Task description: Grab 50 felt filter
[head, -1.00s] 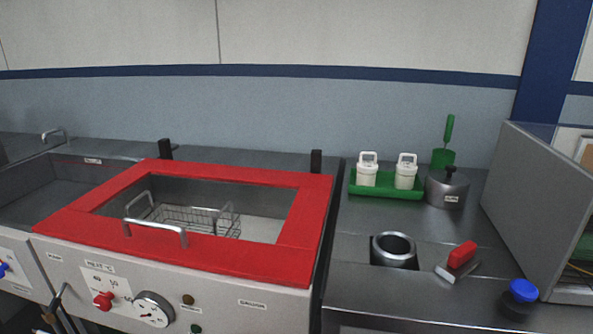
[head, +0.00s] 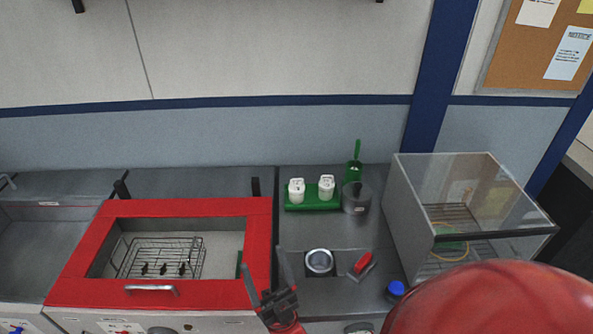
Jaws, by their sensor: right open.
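I cannot make out a felt filter or a number 50 in the head view. Two white pots with loop handles, a left one (head: 296,190) and a right one (head: 327,187), stand upright on a green tray (head: 312,207); their markings are too small to read. My right gripper (head: 264,258) is open and empty, with its fingers pointing up in the picture, beside the right edge of the red-framed bath. It is apart from the pots, below and left of them in the picture. My left gripper is out of view.
A wire basket (head: 190,257) sits in the red-framed bath (head: 258,228). Right of it are a round metal well (head: 319,262), a red-handled tool (head: 363,262), a grey lidded pot (head: 356,198), a green scoop (head: 354,173), a blue knob (head: 396,288) and a clear-topped box (head: 470,190).

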